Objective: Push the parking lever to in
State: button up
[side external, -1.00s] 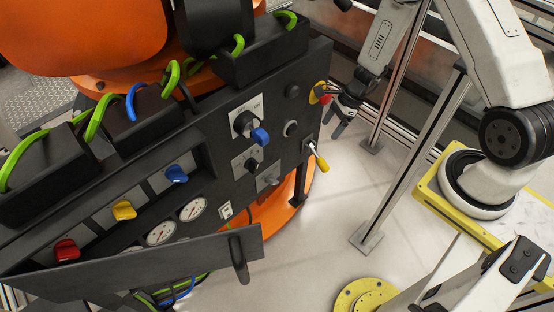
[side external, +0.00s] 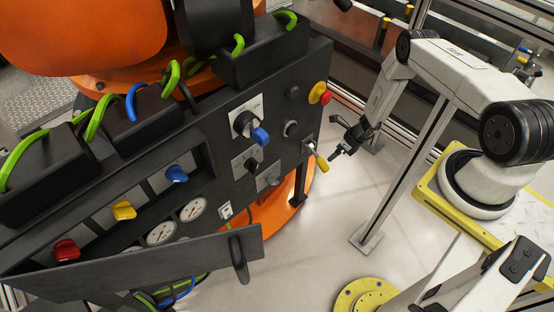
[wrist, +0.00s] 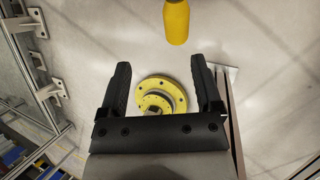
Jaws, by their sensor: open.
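A lever with a yellow grip (side external: 321,162) sticks out from the right end of the dark control panel, angled down to the right; its labels are too small to read. The same yellow grip (wrist: 176,22) shows at the top of the wrist view, above the level of my fingertips and right of the middle. My gripper (side external: 337,138) is just right of and above the lever in the side view. Its fingers are apart and empty in the wrist view (wrist: 160,68). I see no contact with the lever.
A red button on a yellow base (side external: 320,93) sits above the lever. A blue rotary handle (side external: 260,137) and blue, yellow and red levers are further left on the panel (side external: 210,208). A metal post (side external: 400,175) stands to the right.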

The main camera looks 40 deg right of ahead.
aim_at(326, 164)
jog(key=f, duration=0.1)
jog(key=d+f, duration=0.1)
jog(key=shift+w+f+h, duration=0.15)
jog(key=shift+f+h, duration=0.15)
jog(key=shift+f, duration=0.1)
jog(key=shift+f, duration=0.15)
jog(key=shift+x, duration=3.6)
jog(key=shift+w+f, duration=0.1)
grip_shut()
